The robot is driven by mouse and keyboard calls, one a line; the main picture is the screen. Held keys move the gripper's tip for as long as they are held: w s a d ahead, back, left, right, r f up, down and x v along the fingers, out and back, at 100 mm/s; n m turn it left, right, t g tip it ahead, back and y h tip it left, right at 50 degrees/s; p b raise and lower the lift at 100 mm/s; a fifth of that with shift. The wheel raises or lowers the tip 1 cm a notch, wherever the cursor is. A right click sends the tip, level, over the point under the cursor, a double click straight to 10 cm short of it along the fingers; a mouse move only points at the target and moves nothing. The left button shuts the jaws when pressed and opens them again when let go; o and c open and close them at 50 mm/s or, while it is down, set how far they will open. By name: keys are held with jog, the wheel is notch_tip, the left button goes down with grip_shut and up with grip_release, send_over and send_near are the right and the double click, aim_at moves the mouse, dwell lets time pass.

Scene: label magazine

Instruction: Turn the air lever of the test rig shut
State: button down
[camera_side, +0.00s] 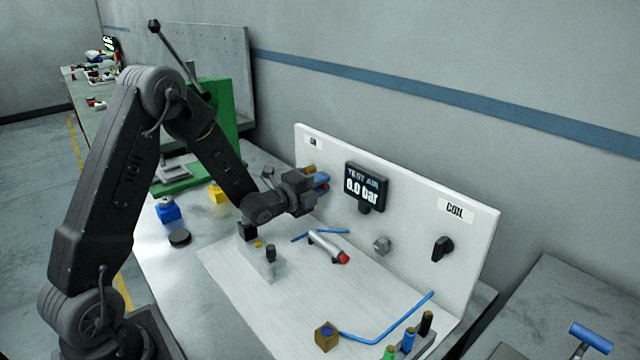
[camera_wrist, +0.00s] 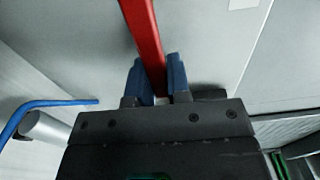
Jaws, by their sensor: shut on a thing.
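The red air lever (camera_wrist: 142,35) runs from the top of the wrist view down between the two blue fingers of my gripper (camera_wrist: 156,62). My gripper is shut on it. The display (camera_side: 366,187) on the panel reads "TEST AIR 0.0 bar". The lever's exact angle is mostly hidden in the side view.
A silver cylinder (camera_side: 325,246) with a red end lies on the white base below the panel, beside blue tubing (camera_side: 390,325). A black knob (camera_side: 442,248) is at the panel's right. A grey block (camera_side: 260,262) stands under my wrist. A green press (camera_side: 215,115) stands behind my arm.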

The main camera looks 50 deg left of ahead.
jog(key=c, duration=1.1)
grip_release()
jog(key=s, duration=1.4)
jog(key=shift+w, duration=0.1)
jog(key=s+d+r+n+g+y, duration=0.2)
jog(key=d+r+n+g, duration=0.35)
jog(key=n, duration=0.45)
jog(key=s+d+r+n+g, duration=0.1)
jog(key=s+d+n+g, duration=0.1)
jog(key=s, duration=0.3)
jog(key=s+d+r+n+g+h, duration=0.1)
jog(key=s+d+r+n+g, duration=0.1)
jog(key=s, duration=0.3)
jog(key=s+d+r+n+g+h, duration=0.1)
jog(key=s+d+n+g, duration=0.2)
jog(key=s+d+n, duration=0.1)
jog(key=shift+s+d+r, duration=0.25)
jog(key=shift+s+r, duration=0.15)
jog(key=shift+s, duration=0.25)
